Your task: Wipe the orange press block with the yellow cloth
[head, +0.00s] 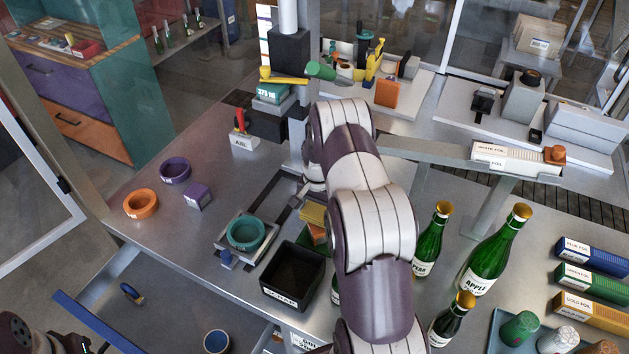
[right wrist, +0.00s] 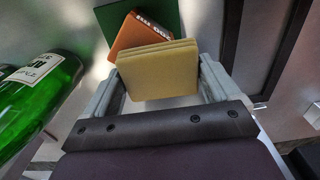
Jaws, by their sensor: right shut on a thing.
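The folded yellow cloth (right wrist: 158,72) is between the two fingers of my right gripper (right wrist: 160,78) in the right wrist view. In the head view the yellow cloth (head: 311,212) shows just left of my right arm, which hides the gripper. An orange block with printed letters (right wrist: 139,31) lies directly beyond the cloth and is partly covered by it; whether they touch is unclear. A green piece (right wrist: 170,14) shows behind the orange one. My left gripper's fingers do not show.
A black open bin (head: 292,268) and a teal ring on a square stand (head: 219,242) are left of my right arm. Green bottles (head: 491,250) stand to the right, one close in the wrist view (right wrist: 38,100). Another orange block (head: 387,93) stands at the back.

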